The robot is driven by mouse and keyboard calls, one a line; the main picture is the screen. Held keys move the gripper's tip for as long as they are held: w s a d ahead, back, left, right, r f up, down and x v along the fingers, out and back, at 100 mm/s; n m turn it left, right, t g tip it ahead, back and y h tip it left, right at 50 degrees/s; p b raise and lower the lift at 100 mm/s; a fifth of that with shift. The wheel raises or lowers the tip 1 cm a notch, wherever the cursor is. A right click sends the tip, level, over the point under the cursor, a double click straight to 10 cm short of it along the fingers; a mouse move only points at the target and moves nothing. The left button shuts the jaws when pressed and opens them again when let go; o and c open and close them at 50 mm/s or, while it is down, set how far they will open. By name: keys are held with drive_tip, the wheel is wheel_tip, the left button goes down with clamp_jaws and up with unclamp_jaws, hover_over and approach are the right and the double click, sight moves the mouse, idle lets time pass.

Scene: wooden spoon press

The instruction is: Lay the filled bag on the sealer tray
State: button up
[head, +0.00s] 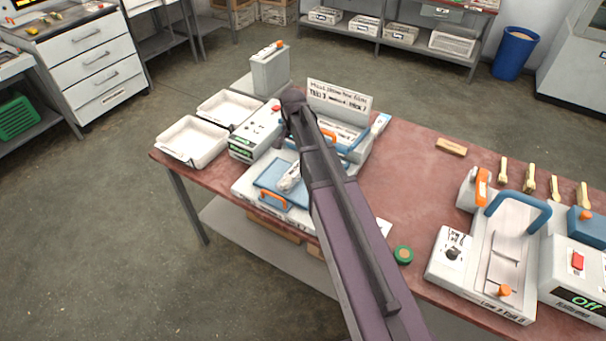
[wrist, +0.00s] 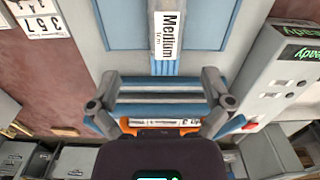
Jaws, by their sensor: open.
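A sealer with a blue tray (head: 283,180) and an orange handle (head: 272,199) stands at the left of the red table. A small whitish shape (head: 290,178) lies over the tray; I cannot tell whether it is the bag, a label or part of my gripper. In the wrist view my gripper (wrist: 160,103) is open, its fingers spread above the blue surface (wrist: 118,22), which has a white "Medium" label (wrist: 168,35). Grey and blue bars cross between the fingers. I cannot clearly make out a filled bag. My arm hides part of the sealer in the head view.
A control box (head: 254,135) with a green display stands left of the tray, beside two white bins (head: 192,141). A second sealer (head: 505,255) with a blue handle and a box reading "Off" (head: 580,275) stand at the right.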

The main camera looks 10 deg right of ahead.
drive_tip(key=s+n, duration=0.8)
drive_tip(key=s, duration=1.1)
drive_tip(key=shift+s, duration=0.4)
drive_tip(key=shift+a, duration=0.1)
drive_tip(key=c, duration=0.5)
drive_tip(key=shift+c, duration=0.5)
